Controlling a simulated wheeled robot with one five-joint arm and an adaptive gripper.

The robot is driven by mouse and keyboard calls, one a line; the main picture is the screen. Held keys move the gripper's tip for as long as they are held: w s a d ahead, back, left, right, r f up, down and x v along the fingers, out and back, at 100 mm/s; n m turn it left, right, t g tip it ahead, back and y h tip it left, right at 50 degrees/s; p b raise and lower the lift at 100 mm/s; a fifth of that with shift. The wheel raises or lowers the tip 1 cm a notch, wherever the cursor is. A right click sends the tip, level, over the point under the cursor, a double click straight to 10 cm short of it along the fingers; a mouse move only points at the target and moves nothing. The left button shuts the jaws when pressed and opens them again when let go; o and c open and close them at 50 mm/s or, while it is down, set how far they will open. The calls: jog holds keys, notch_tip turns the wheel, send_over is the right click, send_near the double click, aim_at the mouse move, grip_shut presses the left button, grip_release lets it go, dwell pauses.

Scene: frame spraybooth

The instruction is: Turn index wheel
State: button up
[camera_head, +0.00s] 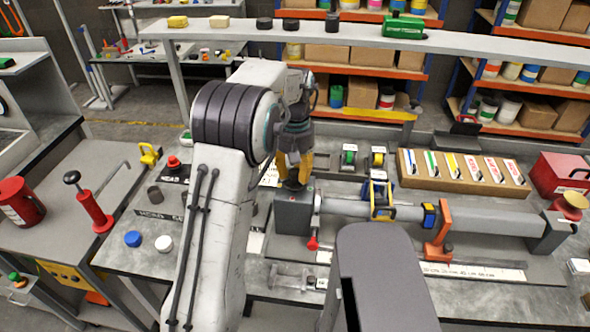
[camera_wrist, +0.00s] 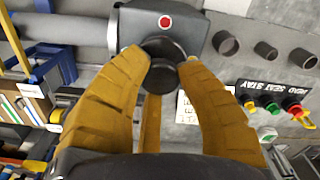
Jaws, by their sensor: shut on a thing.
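The index wheel looks like a dark round knob (camera_wrist: 162,75) on a grey head box (camera_head: 293,213). In the head view it sits on top of the box, mostly hidden by my fingers. The box shows in the wrist view (camera_wrist: 188,22) with a red round mark. My gripper (camera_head: 293,180) points down over the box with its yellow fingers closed around the knob. In the wrist view my gripper (camera_wrist: 163,58) has a fingertip on each side of the knob. Any marks on the wheel are too small to read.
A long grey tube (camera_head: 480,218) runs right from the box, with an orange clamp (camera_head: 438,235). A red-ended lever (camera_head: 313,242) hangs beside the box. A wooden tray (camera_head: 465,172) of cards lies behind. A grey shelf beam (camera_head: 340,30) crosses the back.

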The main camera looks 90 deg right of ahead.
aim_at(295, 172)
jog(key=n, duration=0.5)
jog(key=shift+a+f+n, duration=0.1)
jog(key=shift+f+n, duration=0.1)
jog(key=shift+n, duration=0.1)
jog(key=shift+n+p, duration=0.35)
jog(key=shift+n, duration=1.85)
jog(key=o, duration=1.2)
jog(key=shift+r, duration=0.1)
jog(key=shift+r, duration=0.1)
notch_tip(295, 172, up, 12)
jog(key=shift+f, duration=0.1)
jog(key=shift+o, duration=0.2)
